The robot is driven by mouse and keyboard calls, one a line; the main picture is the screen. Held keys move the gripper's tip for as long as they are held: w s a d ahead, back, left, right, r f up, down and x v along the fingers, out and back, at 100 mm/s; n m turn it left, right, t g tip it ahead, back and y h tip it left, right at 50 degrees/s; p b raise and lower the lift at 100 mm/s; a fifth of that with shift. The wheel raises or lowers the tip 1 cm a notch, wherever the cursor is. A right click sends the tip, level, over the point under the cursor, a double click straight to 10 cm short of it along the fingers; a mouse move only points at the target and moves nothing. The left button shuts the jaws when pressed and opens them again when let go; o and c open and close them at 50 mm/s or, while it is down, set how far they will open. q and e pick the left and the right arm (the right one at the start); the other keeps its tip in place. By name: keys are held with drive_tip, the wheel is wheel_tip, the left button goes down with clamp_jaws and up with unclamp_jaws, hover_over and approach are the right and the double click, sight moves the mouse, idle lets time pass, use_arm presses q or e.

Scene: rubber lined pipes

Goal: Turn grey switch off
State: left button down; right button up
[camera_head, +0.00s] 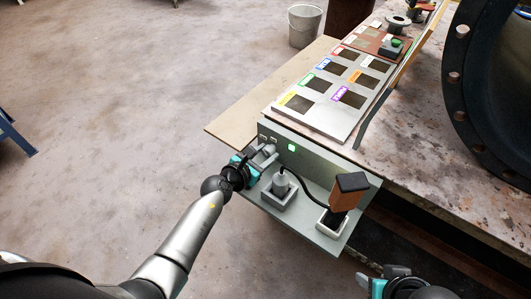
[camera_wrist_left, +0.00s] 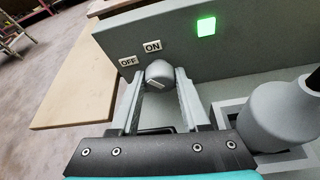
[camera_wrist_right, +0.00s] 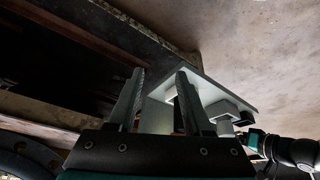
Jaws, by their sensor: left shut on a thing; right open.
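The grey switch (camera_wrist_left: 160,76) is a rounded knob with a pale mark on the panel of a grey box (camera_head: 335,180). It sits below the small OFF label (camera_wrist_left: 128,62) and ON label (camera_wrist_left: 152,46). Its mark is tilted. My left gripper (camera_wrist_left: 160,82) is shut on the knob, one finger on each side. In the head view my left gripper (camera_head: 262,158) partly hides the switch. A green light (camera_wrist_left: 206,26) glows on the panel to the right of the labels. My right gripper (camera_wrist_right: 158,88) is open and empty, below the table level near the box.
A grey plug (camera_head: 281,186) and a black-orange tool (camera_head: 346,195) stand in holders on the box's ledge. A board with coloured labels and square recesses (camera_head: 335,82) lies behind on the table. A big dark pipe flange (camera_head: 458,85) stands at right.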

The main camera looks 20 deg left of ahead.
use_arm(q)
drive_tip(key=shift+a, duration=0.1)
drive_tip(key=shift+n, duration=0.4)
drive_tip(key=shift+a+f+n+h, duration=0.1)
drive_tip(key=shift+n+h, duration=0.6)
drive_tip(key=shift+h, duration=0.1)
drive_tip(key=shift+n+g, duration=0.3)
drive_tip(key=shift+a+n+h+b, duration=0.1)
drive_tip(key=shift+n+h+b, duration=0.2)
drive_tip(key=shift+h, duration=0.1)
drive_tip(key=shift+w+n, duration=0.1)
drive_tip(key=shift+n, duration=0.2)
drive_tip(key=shift+f+n+h+b, duration=0.1)
drive_tip(key=shift+n+h+b, duration=0.95)
drive_tip(key=shift+n, duration=0.15)
drive_tip(key=shift+n+b, duration=0.35)
drive_tip(key=shift+n, duration=0.25)
use_arm(e)
drive_tip(key=w+a+t+y, duration=0.2)
drive_tip(key=w+a+t, duration=0.2)
drive_tip(key=a, duration=0.1)
drive_tip(key=shift+w+a+r+n+t+y, duration=0.3)
drive_tip(key=shift+r+t, duration=0.05)
drive_tip(key=shift+t, duration=0.05)
use_arm(q)
drive_tip(key=shift+h, duration=0.35)
